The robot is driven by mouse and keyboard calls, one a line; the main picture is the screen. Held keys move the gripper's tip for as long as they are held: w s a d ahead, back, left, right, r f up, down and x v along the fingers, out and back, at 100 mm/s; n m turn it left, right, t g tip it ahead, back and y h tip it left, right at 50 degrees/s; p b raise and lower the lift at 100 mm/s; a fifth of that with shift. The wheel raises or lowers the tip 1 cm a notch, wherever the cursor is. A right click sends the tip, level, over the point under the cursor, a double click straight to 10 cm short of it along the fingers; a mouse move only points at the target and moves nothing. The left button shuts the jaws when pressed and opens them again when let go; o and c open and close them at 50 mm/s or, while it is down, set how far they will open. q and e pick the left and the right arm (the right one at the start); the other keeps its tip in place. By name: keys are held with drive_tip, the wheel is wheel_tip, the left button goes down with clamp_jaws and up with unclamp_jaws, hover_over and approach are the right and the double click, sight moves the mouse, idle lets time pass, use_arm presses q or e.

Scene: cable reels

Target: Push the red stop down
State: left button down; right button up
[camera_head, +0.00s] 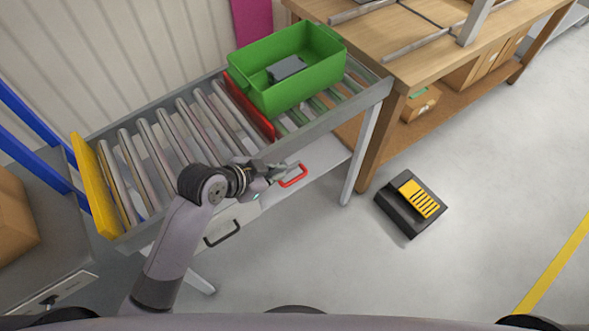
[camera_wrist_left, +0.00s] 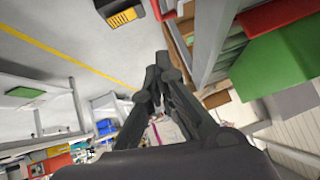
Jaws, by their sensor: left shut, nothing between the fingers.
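The red stop (camera_head: 249,106) is a long upright plate across the roller conveyor, standing above the rollers against the left side of the green crate (camera_head: 301,86). It also shows at the top right of the left wrist view (camera_wrist_left: 272,13). A red U-shaped handle (camera_head: 294,176) sticks out of the conveyor's near side, below the rail. My left gripper (camera_head: 281,171) is shut and empty, its tips beside the left end of this handle; I cannot tell whether they touch. In the left wrist view the gripper (camera_wrist_left: 163,63) points upward. My right gripper is not in view.
The crate holds a grey object (camera_head: 286,69). A yellow end plate (camera_head: 95,186) closes the conveyor's left end. A black handle (camera_head: 222,234) is lower on the near side. A wooden table (camera_head: 440,55) stands right, and a black-and-yellow pedal (camera_head: 411,205) on otherwise clear floor.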

use_arm(q)
drive_tip(key=shift+s+a+f+p+x, duration=0.15)
drive_tip(key=shift+a+f+x, duration=0.2)
drive_tip(key=shift+x, duration=1.8)
drive_tip(key=shift+s+a+f+p+x, duration=0.15)
drive_tip(key=shift+a+f+x, duration=0.15)
drive_tip(key=shift+x, duration=1.85)
drive_tip(key=shift+s+a+f+x, duration=0.2)
drive_tip(key=shift+a+f+x, duration=0.15)
drive_tip(key=shift+x, duration=1.8)
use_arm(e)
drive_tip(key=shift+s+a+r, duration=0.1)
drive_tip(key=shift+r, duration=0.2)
use_arm(q)
drive_tip(key=shift+f, duration=0.1)
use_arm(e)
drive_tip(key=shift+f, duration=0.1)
